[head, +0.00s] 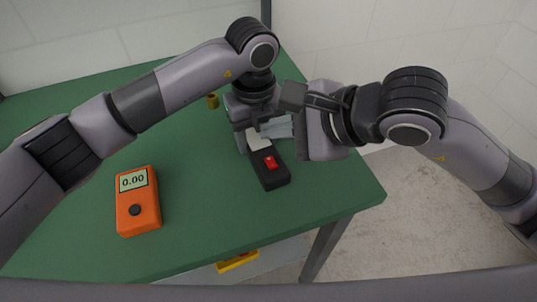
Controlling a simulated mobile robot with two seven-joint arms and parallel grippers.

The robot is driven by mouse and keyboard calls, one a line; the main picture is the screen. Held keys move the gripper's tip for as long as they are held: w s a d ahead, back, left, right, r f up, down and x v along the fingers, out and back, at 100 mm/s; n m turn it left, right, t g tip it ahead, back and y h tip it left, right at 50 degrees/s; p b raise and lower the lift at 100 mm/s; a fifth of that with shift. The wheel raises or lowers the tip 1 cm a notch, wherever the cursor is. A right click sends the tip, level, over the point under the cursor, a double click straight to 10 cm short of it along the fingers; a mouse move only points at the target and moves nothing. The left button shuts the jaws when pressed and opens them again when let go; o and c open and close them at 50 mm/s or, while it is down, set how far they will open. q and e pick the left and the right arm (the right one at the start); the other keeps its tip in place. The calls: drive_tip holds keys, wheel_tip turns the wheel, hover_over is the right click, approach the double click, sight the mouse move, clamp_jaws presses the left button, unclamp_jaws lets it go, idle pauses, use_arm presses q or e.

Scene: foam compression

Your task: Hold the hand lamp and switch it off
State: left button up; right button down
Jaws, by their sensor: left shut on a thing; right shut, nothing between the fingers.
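The hand lamp (273,180) is a black, box-shaped body with a red switch (270,162) on its upper face. It is at the right part of the green table. My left gripper (252,139) reaches down at its far end and is shut on it. The fingers partly hide that end. My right gripper (268,129) comes in from the right, with its pale fingers shut and empty. They are above and beyond the switch in the picture, apart from it. I cannot tell whether the lamp is lit.
An orange meter (138,203) with a display reading 0.00 and a black knob lies on the green table (200,190) at the front left. A small brass-coloured cylinder (212,101) stands farther back. A yellow object (238,262) is below the table's front edge. The table between meter and lamp is clear.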

idle(0.3)
use_arm(q)
drive_tip(key=o, duration=1.3)
drive_tip(key=shift+r, duration=0.1)
